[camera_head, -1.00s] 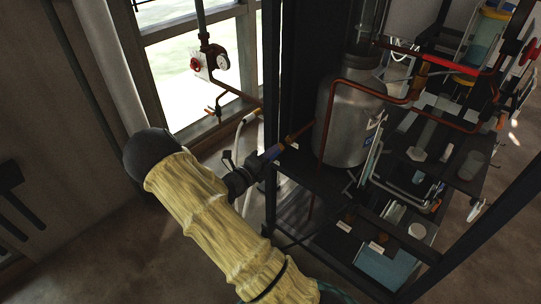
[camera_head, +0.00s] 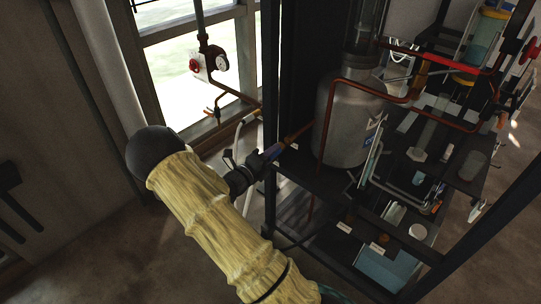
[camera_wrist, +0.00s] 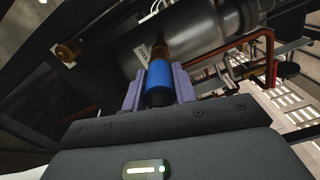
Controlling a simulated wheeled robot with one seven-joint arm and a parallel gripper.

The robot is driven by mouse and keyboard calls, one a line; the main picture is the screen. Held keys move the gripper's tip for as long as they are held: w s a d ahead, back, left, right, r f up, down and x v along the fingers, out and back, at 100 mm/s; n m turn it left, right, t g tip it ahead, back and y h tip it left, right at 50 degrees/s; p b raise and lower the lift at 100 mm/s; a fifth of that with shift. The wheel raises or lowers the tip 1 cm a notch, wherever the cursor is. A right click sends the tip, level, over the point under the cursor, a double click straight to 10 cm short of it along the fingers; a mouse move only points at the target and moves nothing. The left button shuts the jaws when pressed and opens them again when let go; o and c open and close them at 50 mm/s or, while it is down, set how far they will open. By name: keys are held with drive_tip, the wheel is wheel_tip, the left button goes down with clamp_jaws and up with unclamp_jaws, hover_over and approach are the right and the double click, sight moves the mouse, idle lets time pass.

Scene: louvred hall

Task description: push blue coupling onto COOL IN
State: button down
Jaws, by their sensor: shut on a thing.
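The blue coupling (camera_wrist: 159,80) is a short blue cylinder, held between the two purple-grey fingers of my gripper (camera_wrist: 160,88) in the wrist view. In the head view my gripper (camera_head: 258,164) reaches the rack's left side, with the blue coupling (camera_head: 273,152) showing at its tip. A copper-brass stub (camera_wrist: 160,46) lies straight ahead of the coupling, in line with it; the same stub (camera_head: 298,133) shows in the head view, running toward the tank. The two look end to end, but I cannot tell how far they overlap.
A silver tank (camera_head: 345,125) stands behind the stub, with a copper pipe (camera_head: 319,150) in front. A black rack post (camera_head: 270,90) rises close to my gripper. Another brass fitting (camera_wrist: 68,50) is at left in the wrist view. A pale hose (camera_head: 240,135) hangs left of the post.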

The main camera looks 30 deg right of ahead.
drive_tip(key=shift+w+d+b, duration=0.2)
drive_tip(key=shift+d+b, duration=0.1)
drive_tip(key=shift+d, duration=0.3)
drive_tip(key=shift+w+d, duration=0.1)
drive_tip(key=shift+d, duration=0.25)
drive_tip(key=shift+w+d+b, duration=0.1)
drive_tip(key=shift+d+b, duration=0.15)
drive_tip(key=shift+b, duration=0.1)
drive_tip(key=c, duration=1)
unclamp_jaws()
drive_tip(key=shift+c, duration=0.2)
drive_tip(key=shift+a, duration=0.15)
drive_tip(key=b+v, duration=0.1)
drive_tip(key=v, duration=0.6)
